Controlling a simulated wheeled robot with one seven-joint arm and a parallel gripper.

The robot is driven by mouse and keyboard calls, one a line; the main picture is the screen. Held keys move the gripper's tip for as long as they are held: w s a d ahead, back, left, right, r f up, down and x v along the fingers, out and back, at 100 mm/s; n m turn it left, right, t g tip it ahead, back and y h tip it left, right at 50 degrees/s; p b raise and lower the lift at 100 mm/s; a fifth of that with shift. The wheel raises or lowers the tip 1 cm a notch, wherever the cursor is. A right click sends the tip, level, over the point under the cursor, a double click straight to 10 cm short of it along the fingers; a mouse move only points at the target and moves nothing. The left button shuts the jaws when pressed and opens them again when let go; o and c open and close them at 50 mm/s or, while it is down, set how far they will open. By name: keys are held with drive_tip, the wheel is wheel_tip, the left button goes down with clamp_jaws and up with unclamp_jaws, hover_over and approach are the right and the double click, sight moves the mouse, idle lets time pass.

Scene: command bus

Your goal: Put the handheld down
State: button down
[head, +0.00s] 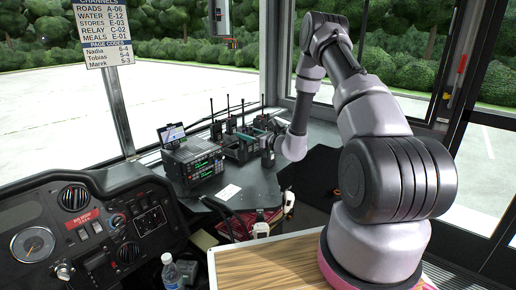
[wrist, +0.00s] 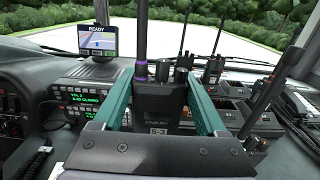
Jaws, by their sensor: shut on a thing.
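The handheld (wrist: 163,102) is a black two-way radio with a tall antenna, a purple band at the antenna's base and a label that seems to read S-3. It stands upright between the teal fingers of my gripper (wrist: 162,88), which is shut on it. In the head view my gripper (head: 250,142) is low over the dash shelf at the radio group, and the held radio is hard to pick out there. The radio's lower end is hidden by the gripper body in the wrist view, so I cannot tell whether it touches anything below.
Several other handhelds (wrist: 257,118) stand in a charger row behind and to the right. A radio console (head: 194,163) with a small READY screen (head: 172,133) is at left. A white card (head: 228,192) lies on the shelf (head: 255,185).

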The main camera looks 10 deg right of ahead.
sight(249, 153)
wheel_tip(249, 153, down, 8)
drive_tip(key=shift+a+f, duration=0.1)
drive_tip(key=shift+f, duration=0.05)
idle(0.3)
drive_tip(key=shift+f, duration=0.2)
unclamp_jaws()
